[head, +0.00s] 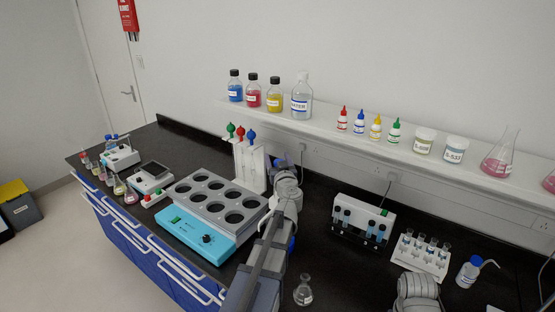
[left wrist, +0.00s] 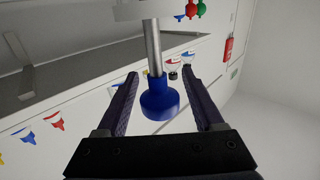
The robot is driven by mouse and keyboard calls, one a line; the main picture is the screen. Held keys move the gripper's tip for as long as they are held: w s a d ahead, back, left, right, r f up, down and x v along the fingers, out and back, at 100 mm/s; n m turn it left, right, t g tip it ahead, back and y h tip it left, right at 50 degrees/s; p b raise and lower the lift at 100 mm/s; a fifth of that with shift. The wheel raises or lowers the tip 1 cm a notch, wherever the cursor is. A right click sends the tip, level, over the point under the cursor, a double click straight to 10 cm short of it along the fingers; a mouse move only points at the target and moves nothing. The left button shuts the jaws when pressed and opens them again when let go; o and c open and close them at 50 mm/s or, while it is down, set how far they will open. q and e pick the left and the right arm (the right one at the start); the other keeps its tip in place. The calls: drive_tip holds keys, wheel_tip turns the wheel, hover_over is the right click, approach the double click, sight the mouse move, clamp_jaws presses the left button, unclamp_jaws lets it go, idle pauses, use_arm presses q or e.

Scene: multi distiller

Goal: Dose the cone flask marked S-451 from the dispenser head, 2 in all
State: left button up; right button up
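A small clear cone flask (head: 303,291) with a white label stands on the black bench at the bottom middle. Its label is too small to read. My left gripper (head: 282,164) reaches over the bench beside the white stand in the head view. In the left wrist view, which looks upside down, its open fingers (left wrist: 165,88) stand either side of a blue knob (left wrist: 163,100) on a metal rod (left wrist: 153,45). The rod joins a pale round body (left wrist: 140,9), seemingly the dispenser head. Gaps show between fingers and knob. My right gripper is out of view.
A blue-fronted block with round wells (head: 210,205) lies left of my left arm. A white stand (head: 250,167) has green, red and blue tops. A tube rack (head: 422,257), tube block (head: 362,218) and wash bottle (head: 469,271) stand right. A shelf (head: 330,132) carries bottles.

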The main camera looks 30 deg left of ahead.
use_arm(q)
drive_tip(key=shift+s+d, duration=0.1)
drive_tip(key=v, duration=0.7)
drive_tip(key=shift+s+d, duration=0.2)
